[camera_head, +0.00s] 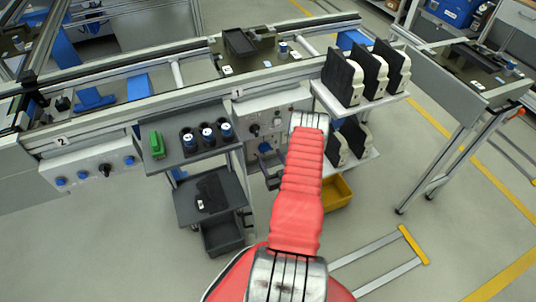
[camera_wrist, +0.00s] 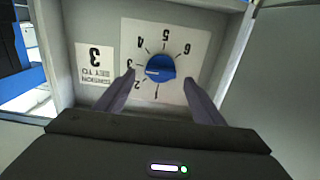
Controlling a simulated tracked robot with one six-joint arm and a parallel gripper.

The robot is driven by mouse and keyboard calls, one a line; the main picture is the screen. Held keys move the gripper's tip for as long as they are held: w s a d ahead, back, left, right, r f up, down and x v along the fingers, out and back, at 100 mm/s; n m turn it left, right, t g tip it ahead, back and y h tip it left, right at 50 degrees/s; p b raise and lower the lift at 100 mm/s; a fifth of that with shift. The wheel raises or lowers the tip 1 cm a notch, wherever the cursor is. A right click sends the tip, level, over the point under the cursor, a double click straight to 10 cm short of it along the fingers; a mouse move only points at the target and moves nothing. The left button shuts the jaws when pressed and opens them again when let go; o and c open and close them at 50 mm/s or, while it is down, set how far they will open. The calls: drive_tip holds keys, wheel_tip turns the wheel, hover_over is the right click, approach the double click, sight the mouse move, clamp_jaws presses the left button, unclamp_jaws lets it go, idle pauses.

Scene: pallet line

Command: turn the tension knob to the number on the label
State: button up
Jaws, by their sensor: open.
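The blue tension knob (camera_wrist: 160,67) sits on a white dial plate (camera_wrist: 180,90) numbered 1 to 6, upside down in the wrist view. Its white pointer mark aims left and slightly down, near 3, a little toward 2. The label (camera_wrist: 95,63) beside the dial shows a 3 with small upside-down text reading tension set to. My gripper (camera_wrist: 159,78) is open, with one finger on each side of the knob and gaps visible between them. Whether the fingertips reach the knob's depth is unclear. In the head view my red arm hides part of the area around the gripper.
A grey control panel (camera_head: 272,108) is on the conveyor front. A cart (camera_head: 205,158) with blue-topped cylinders and a green block stands left of the arm. A rack (camera_head: 368,103) of dark-and-white parts and a yellow bin (camera_head: 337,193) are at right. The front floor has clear areas.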

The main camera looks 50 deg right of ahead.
drive_tip(key=v, duration=1)
drive_tip(key=shift+s, duration=0.2)
drive_tip(key=shift+a+f, duration=0.1)
